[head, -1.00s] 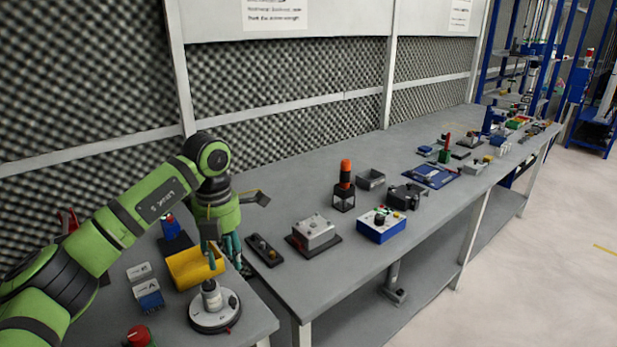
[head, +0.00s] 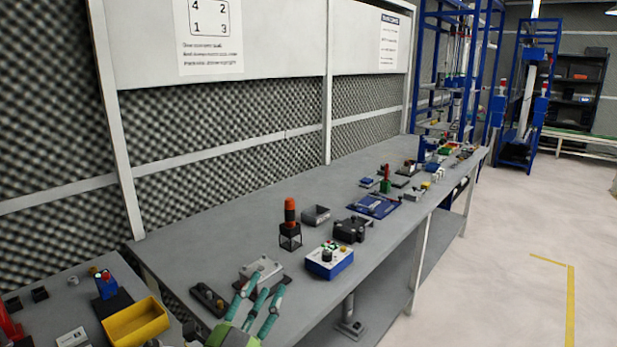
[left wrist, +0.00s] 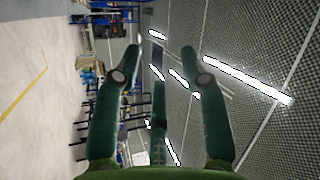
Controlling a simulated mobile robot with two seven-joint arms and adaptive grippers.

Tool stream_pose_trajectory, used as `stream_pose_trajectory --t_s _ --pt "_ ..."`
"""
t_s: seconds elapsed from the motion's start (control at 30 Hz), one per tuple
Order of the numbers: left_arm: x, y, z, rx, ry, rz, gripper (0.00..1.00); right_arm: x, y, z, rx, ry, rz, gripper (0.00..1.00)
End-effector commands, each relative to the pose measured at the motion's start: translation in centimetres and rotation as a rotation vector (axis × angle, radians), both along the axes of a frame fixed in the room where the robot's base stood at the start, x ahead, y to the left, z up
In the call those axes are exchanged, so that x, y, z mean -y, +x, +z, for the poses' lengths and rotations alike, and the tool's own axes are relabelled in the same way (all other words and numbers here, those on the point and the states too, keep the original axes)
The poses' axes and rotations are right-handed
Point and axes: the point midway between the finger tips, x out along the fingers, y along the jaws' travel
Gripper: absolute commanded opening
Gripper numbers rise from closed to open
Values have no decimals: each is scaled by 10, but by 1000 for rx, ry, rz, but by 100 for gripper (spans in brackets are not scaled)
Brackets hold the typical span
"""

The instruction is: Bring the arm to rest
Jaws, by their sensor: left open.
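My left gripper (head: 261,298) is at the bottom of the head view, with teal fingers on a green body. Its fingers point up in the picture, spread and empty, in front of the grey metal box on a black base (head: 262,270). I cannot tell how high above the bench it is. In the left wrist view the dark green fingers (left wrist: 155,75) stand apart with nothing between them. Most of my left arm is out of the head view. My right gripper is not in view.
The long grey workbench (head: 215,235) holds a blue-and-white button box (head: 329,259), a red-topped black stand (head: 290,225) and a blue board (head: 374,205). A yellow bin (head: 135,322) sits at lower left. Open floor (head: 500,250) lies to the right.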

Motion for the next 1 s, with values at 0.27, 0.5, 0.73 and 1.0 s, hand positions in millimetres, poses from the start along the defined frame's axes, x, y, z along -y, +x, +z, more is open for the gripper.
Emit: stream_pose_trajectory --t_s 0.27,0.5,0.73,1.0 --pt "-99 -70 -165 -762 -359 410 42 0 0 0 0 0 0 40" --pt "-118 -170 -249 -1226 -454 571 42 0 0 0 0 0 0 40" --pt "-118 -248 -280 -1518 -480 641 42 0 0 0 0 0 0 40" --pt "-114 -282 -321 -1681 -472 672 42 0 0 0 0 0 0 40"
